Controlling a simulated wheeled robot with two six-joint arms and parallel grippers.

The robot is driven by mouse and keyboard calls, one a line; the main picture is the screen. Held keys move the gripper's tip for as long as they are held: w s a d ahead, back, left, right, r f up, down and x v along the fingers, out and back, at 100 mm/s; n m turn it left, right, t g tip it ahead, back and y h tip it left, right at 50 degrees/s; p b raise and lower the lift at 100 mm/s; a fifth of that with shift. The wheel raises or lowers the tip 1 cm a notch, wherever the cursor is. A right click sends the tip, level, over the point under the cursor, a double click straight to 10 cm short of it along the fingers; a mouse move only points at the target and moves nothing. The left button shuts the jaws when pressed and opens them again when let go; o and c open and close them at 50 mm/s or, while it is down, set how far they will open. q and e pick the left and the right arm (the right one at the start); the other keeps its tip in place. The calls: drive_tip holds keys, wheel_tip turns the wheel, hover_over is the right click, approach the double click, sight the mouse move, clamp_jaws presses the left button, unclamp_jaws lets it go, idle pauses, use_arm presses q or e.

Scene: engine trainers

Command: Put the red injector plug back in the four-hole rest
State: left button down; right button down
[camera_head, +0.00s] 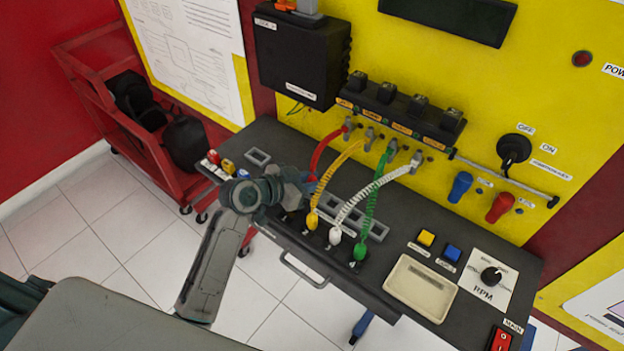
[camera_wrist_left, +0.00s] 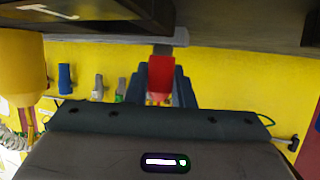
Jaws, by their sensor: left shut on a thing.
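My left gripper (camera_head: 302,190) is over the left part of the dark desk, at the left end of the row of cable plugs. In the left wrist view its blue fingers are shut on the red injector plug (camera_wrist_left: 161,76). In the head view the plug is hidden behind the gripper; only its red cable (camera_head: 323,150) shows. The yellow plug (camera_head: 312,219), white plug (camera_head: 335,236) and green plug (camera_head: 360,252) stand in the four-hole rest near the desk's front edge. The plug's grey tip (camera_wrist_left: 163,50) meets the dark surface in the wrist view; I cannot tell how deep it sits.
Grey open-topped blocks (camera_head: 340,207) lie behind the plugs. A beige tray (camera_head: 421,288), a yellow button (camera_head: 426,237) and a blue button (camera_head: 452,253) are to the right. Looped cables rise to the yellow panel (camera_head: 440,80). A red cart (camera_head: 115,130) stands left.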

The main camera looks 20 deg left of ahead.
use_arm(q)
drive_tip(key=shift+f+b, duration=0.3)
drive_tip(key=shift+f, duration=0.15)
drive_tip(key=c, duration=1.5)
unclamp_jaws()
drive_tip(key=shift+r, duration=0.1)
drive_tip(key=shift+r+p+v, duration=0.2)
drive_tip(key=shift+p+v, duration=0.35)
drive_tip(key=shift+v, duration=0.5)
drive_tip(key=shift+r+p+v, duration=0.25)
drive_tip(key=shift+p+v, duration=0.3)
drive_tip(key=shift+v, duration=0.5)
drive_tip(key=shift+s+a+r, duration=0.1)
drive_tip(key=shift+r, duration=0.05)
wheel_tip(320, 180, up, 5)
drive_tip(key=p, duration=0.4)
drive_tip(key=shift+o, duration=0.2)
